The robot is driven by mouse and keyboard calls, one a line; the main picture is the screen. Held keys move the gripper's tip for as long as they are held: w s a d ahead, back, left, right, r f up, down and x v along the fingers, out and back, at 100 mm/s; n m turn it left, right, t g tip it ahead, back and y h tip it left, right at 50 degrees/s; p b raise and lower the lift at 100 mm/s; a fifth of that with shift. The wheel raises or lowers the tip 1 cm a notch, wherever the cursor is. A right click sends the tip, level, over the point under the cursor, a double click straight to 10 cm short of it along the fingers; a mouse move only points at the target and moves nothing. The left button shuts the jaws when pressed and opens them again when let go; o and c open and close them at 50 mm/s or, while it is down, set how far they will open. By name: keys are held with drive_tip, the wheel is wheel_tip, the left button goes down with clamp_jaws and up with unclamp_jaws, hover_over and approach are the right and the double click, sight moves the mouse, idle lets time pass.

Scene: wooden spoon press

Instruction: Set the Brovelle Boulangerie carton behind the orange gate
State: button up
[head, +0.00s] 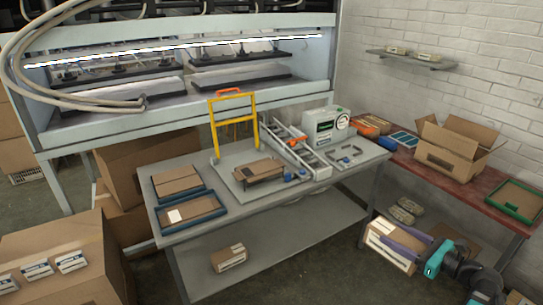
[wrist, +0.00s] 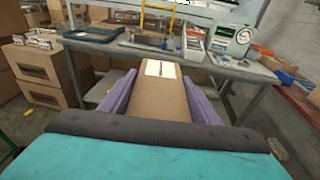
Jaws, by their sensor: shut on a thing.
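My gripper (head: 392,238) is at the lower right in the head view, its purple fingers shut on a brown carton (head: 378,250) with a white label. In the wrist view the carton (wrist: 158,100) lies between the purple fingers, with a white label (wrist: 160,69) near its far end. Its print is too small to read, so I cannot confirm the Brovelle Boulangerie name. The carton is off the grey table, in front of its right end. The yellow-orange gate (head: 234,121), with an orange top bar, stands upright at the grey table's back edge.
The grey table (head: 290,197) bears blue-rimmed trays (head: 190,221), a small brown box (head: 258,171), and a white device (head: 326,127). Another labelled carton (head: 229,258) lies on its lower shelf. A red bench (head: 408,163) with an open box (head: 452,150) stands right.

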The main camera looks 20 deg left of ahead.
wheel_tip(320, 180, up, 12)
drive_tip(key=p, duration=1)
drive_tip(key=shift+f, duration=0.25)
drive_tip(key=shift+d, duration=0.1)
